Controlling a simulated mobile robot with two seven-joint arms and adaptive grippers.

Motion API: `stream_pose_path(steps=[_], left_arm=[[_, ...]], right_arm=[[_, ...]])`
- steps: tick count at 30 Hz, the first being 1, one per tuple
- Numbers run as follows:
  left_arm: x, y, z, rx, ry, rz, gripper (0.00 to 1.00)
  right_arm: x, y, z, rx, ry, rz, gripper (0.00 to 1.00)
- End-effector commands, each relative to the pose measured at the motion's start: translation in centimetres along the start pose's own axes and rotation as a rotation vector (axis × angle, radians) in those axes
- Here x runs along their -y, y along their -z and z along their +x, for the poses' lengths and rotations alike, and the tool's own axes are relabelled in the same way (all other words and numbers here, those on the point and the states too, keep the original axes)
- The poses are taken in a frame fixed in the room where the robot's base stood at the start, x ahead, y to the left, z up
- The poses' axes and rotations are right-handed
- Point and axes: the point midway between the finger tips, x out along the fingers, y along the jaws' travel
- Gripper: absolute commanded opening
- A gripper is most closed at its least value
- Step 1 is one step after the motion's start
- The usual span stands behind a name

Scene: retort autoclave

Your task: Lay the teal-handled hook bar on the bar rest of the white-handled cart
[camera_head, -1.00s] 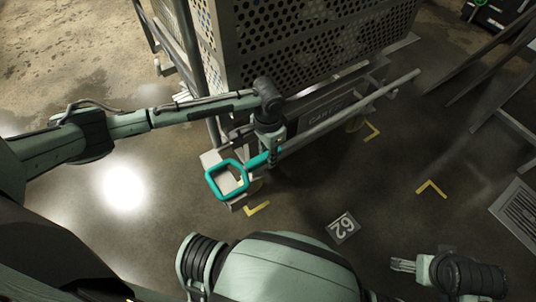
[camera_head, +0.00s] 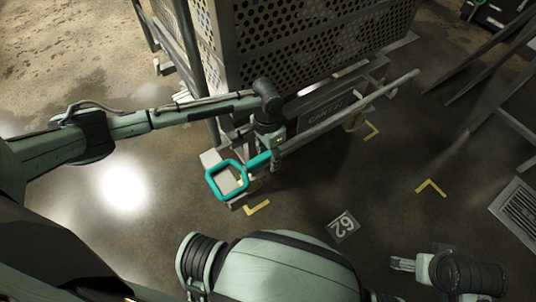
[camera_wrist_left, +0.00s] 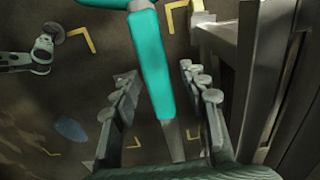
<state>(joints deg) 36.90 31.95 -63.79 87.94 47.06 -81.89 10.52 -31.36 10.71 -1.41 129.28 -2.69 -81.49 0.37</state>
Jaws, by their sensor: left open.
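The teal-handled hook bar has a square teal loop (camera_head: 226,181) in the head view. Its teal grip runs up and right under my left gripper (camera_head: 274,147), and a long grey bar (camera_head: 345,112) continues along the front of the cart (camera_head: 325,112). In the left wrist view the teal grip (camera_wrist_left: 150,62) passes between the spread fingers of my left gripper (camera_wrist_left: 158,85), with gaps on both sides. Whether the bar rests on the cart's support is hidden by the gripper. My right gripper (camera_head: 403,264) is at the lower right, away from the bar; its finger opening is unclear.
The cart carries a tall perforated basket (camera_head: 300,45). Yellow corner marks (camera_head: 257,207) and a "62" floor plate (camera_head: 343,226) lie on the floor. Dark metal frames (camera_head: 490,70) stand at the right. The floor between them and the cart is clear.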

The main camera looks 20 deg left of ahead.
Motion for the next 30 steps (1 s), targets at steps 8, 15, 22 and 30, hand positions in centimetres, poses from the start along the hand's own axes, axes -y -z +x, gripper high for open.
stream_pose_path(steps=[8,15,22,30], left_arm=[[0.1,-0.1,-0.8,0.003,0.000,-0.001,0.44],[0.1,0.0,-5.5,-0.002,0.002,0.001,0.44],[0.1,0.0,-10.0,-0.002,0.001,0.000,0.44],[0.0,0.0,-12.0,0.000,0.000,0.000,0.44]], right_arm=[[0.0,0.2,0.0,-0.003,0.000,0.002,0.85],[0.0,0.1,0.0,-0.002,0.000,0.001,0.85],[0.0,0.1,0.0,-0.001,0.000,0.000,0.85],[0.0,0.1,0.0,-0.001,0.001,0.000,0.85]])
